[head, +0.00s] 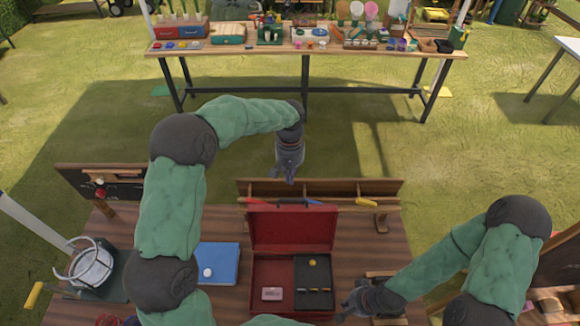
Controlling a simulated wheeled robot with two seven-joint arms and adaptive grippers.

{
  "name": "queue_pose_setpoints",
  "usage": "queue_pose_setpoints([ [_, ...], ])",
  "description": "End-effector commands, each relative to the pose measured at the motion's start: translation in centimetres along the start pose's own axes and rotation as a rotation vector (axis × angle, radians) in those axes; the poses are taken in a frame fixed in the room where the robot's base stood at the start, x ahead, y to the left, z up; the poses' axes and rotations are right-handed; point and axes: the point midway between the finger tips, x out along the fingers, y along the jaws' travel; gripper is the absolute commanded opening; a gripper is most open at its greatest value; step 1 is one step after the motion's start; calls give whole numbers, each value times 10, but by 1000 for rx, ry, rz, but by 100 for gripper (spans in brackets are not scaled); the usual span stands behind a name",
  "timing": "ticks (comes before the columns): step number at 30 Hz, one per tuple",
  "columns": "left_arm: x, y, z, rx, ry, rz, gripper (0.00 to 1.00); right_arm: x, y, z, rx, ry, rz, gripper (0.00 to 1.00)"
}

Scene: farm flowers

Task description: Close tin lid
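The red tin (252,282) sits on the wooden table in front of me, and its lid (291,228) stands open, upright at the back edge. Inside the tin are a pale pink block on the left and a dark insert (313,277) on the right with a yellow ball and several small items. My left gripper (290,178) hangs above and behind the raised lid, apart from it, with its fingers pointing down; its fingers look close together but are too small to judge. My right gripper (347,312) is low beside the tin's right front side, and its fingertips are hard to make out.
A wooden rack (320,188) with colored tools stands behind the lid. A blue book (218,263) with a white egg-like object lies left of the tin. A metal pot (91,266) is at far left. A second table (306,50) stands across the grass.

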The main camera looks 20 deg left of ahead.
Motion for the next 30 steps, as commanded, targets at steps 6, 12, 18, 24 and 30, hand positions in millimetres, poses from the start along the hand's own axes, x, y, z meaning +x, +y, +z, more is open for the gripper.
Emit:
queue_pose_setpoints([
  [6, 34, 0, 4, -1, 0, 1, 0, -4, -1, 0, 0, 1, 0, 0],
  [12, 22, 0, 28, 0, 1, 0, 0, -10, -4, 0, 0, 1, 0, 0],
  [18, 20, 0, 37, 0, 1, 1, 0, -11, -4, 0, 0, 1, 0, 0],
  [24, 21, 0, 38, -1, 1, 1, 0, -11, -4, 0, 0, 1, 0, 0],
  [30, 20, 0, 37, -1, 4, 1, 0, -10, -4, 0, 0, 0, 0, 0],
])
